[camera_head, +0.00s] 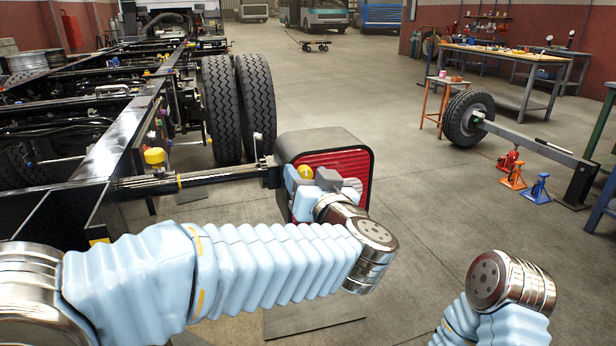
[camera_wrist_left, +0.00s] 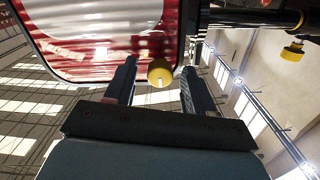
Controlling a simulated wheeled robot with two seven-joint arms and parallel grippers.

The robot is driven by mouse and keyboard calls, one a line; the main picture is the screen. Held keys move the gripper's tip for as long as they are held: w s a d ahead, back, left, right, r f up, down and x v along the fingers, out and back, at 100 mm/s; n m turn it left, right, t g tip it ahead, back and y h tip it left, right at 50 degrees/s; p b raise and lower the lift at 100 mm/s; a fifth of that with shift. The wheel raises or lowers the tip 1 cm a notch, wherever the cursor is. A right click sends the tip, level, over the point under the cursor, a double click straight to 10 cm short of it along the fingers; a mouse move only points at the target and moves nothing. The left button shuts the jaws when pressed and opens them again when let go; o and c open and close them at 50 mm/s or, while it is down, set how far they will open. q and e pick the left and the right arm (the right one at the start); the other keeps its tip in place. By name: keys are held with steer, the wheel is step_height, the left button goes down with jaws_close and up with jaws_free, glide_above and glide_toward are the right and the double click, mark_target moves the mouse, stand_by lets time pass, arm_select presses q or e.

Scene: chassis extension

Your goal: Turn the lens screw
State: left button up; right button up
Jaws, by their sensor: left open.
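The red tail-light lens (camera_head: 345,168) sits in a dark rounded housing at the end of a bracket from the truck chassis. A yellow knob-like screw (camera_head: 305,172) shows at the lens face, partly hidden by my left gripper (camera_head: 318,186). In the left wrist view the yellow screw (camera_wrist_left: 160,72) is at the lower edge of the lens (camera_wrist_left: 95,35). My left gripper (camera_wrist_left: 157,84) is open, with one finger on each side of the screw. I cannot tell whether either finger touches it. My right arm shows at the lower right, but its gripper is out of view.
The chassis frame (camera_head: 105,150) and dual tyres (camera_head: 240,108) stand to the left and behind the lamp. The bracket bar (camera_head: 215,175) runs to the housing. A loose wheel (camera_head: 468,118) and coloured jack stands (camera_head: 513,172) are at the right. Floor between is clear.

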arm_select(q)
jaws_close()
steer(key=shift+n, duration=0.3)
arm_select(e)
steer(key=shift+f, duration=0.15)
arm_select(q)
steer(key=shift+f+n+b, duration=0.2)
steer(key=shift+n+b, duration=6.55)
steer(key=shift+n, duration=4.05)
arm_select(e)
step_height(320, 180, down, 13)
steer(key=d, duration=0.2)
steer(key=shift+w, duration=0.4)
steer(key=shift+d+f, duration=0.1)
